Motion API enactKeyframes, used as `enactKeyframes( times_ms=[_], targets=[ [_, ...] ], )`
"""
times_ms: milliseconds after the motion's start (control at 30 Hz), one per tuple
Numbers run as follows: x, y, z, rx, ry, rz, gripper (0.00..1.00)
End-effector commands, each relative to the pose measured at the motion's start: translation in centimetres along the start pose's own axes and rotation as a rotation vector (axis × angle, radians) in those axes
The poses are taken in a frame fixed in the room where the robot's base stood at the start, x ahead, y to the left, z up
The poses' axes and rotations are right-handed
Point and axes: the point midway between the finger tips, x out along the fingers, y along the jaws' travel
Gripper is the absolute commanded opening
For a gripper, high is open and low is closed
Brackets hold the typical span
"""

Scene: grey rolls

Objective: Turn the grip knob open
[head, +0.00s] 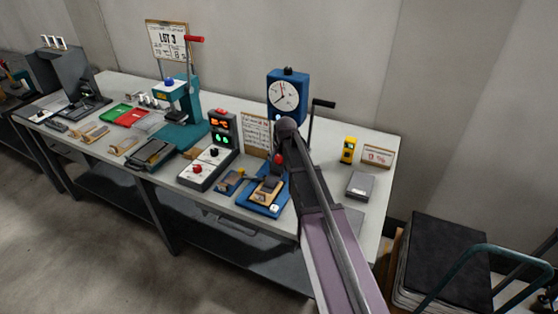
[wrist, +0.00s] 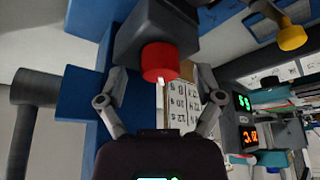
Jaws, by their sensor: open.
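A round red knob (wrist: 160,62) sticks out of a dark grey block (wrist: 155,30) on a blue machine in the wrist view. I take it for the grip knob. In the head view a red knob (head: 278,160) shows just left of my arm, below the white dial (head: 286,95) of the blue tester. My gripper (wrist: 161,78) is open, with one finger on each side of the red knob. The fingers look apart from the knob, though I cannot tell the exact gap. In the head view my arm hides much of the machine, and my gripper's fingers cannot be made out.
A black crank handle (head: 322,104) stands right of the dial. A control box (head: 210,165) with lit displays and a teal press (head: 186,100) stand to the left. A yellow device (head: 348,150) and a grey box (head: 360,186) are at the right. Bare tabletop shows around them.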

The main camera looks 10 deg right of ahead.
Motion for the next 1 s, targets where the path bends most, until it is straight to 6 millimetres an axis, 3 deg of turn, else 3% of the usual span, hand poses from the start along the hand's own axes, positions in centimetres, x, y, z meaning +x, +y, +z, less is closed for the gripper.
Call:
enactKeyframes(
  times_ms=[400, 600, 700, 1000],
  targets=[
    [0.25, -0.07, -0.02, -0.001, 0.0, 0.0, 0.85],
    [0.25, -0.1, -0.01, -0.001, 0.0, -0.001, 0.26],
    [0.25, -0.11, -0.01, -0.001, 0.0, -0.001, 0.03],
    [0.27, -0.11, -0.02, -0.046, -0.001, -0.019, 0.03]
  ],
)
